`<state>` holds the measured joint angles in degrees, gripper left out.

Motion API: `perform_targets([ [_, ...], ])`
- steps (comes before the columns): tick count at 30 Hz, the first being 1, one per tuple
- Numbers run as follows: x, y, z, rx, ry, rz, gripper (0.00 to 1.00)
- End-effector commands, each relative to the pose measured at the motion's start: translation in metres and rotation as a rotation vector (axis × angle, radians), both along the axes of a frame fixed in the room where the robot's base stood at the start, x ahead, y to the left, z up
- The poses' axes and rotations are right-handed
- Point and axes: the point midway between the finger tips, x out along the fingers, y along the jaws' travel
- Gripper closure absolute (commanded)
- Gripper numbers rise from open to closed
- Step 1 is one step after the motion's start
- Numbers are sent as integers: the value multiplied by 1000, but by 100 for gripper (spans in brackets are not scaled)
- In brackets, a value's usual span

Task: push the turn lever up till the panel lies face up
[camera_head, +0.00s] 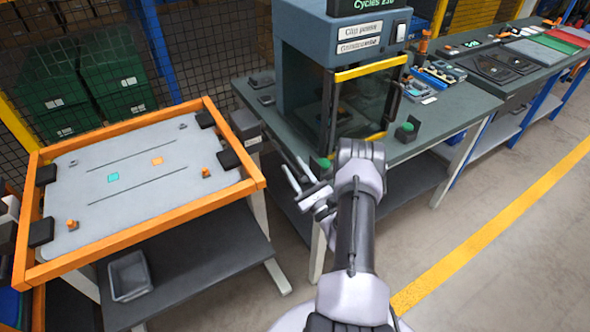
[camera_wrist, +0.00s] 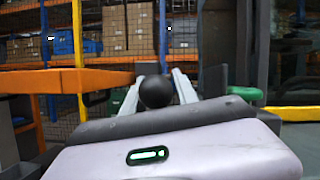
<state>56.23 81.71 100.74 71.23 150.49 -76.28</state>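The light grey panel (camera_head: 140,165) lies about flat inside an orange frame (camera_head: 150,238); a turquoise square, an orange square and two dark lines show on its upper side. A round black knob (camera_wrist: 157,92), which seems to be the end of the turn lever, shows in the wrist view between the fingers of my gripper (camera_wrist: 157,78). The fingers stand apart on either side of it; I cannot tell whether they touch it. In the camera_head view, my gripper (camera_head: 295,177) is right of the frame, and the knob cannot be made out there.
A blue-grey machine (camera_head: 320,85) with a yellow-edged door stands on the green-grey bench (camera_head: 450,115) behind my arm. A grey bin (camera_head: 130,275) sits on the shelf below the frame. Mesh fencing closes off the back. Open floor lies to the right.

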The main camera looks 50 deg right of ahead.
Motion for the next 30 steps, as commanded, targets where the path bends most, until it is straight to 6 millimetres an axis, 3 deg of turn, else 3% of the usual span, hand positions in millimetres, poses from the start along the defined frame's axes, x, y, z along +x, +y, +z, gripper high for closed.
perform_targets([
  [1, 0, 0, 0, 0, 0, 0, 69],
  [6, 0, 0, 0, 0, 0, 0, 100],
  [30, 0, 0, -1, 1, 1, 1, 100],
])
